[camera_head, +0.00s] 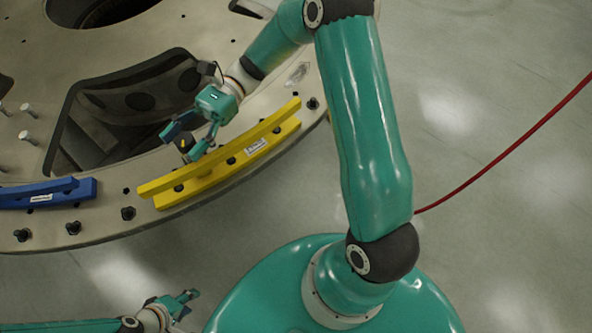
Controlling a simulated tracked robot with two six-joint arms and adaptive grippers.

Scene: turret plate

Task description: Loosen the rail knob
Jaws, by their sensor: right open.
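A yellow rail (215,172) lies along the rim of the large turret plate, with a small white label and several dark knobs or bolts in its face. One dark round piece (231,160) sits near the rail's middle; I cannot tell which piece is the rail knob. My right gripper (186,146) is open, its fingers spread above the plate just behind the rail's left half. A small dark piece with an orange spot shows between the fingers; I cannot tell what it is. My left gripper (188,302) is low in the picture, over the floor, apart from the plate, and looks open.
The turret plate (100,245) has large dark openings. A blue rail (50,194) lies on its left, with black knobs (128,214) along the rim. Metal pins (27,137) stand at the far left. A red cable (500,155) crosses the otherwise clear floor at right.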

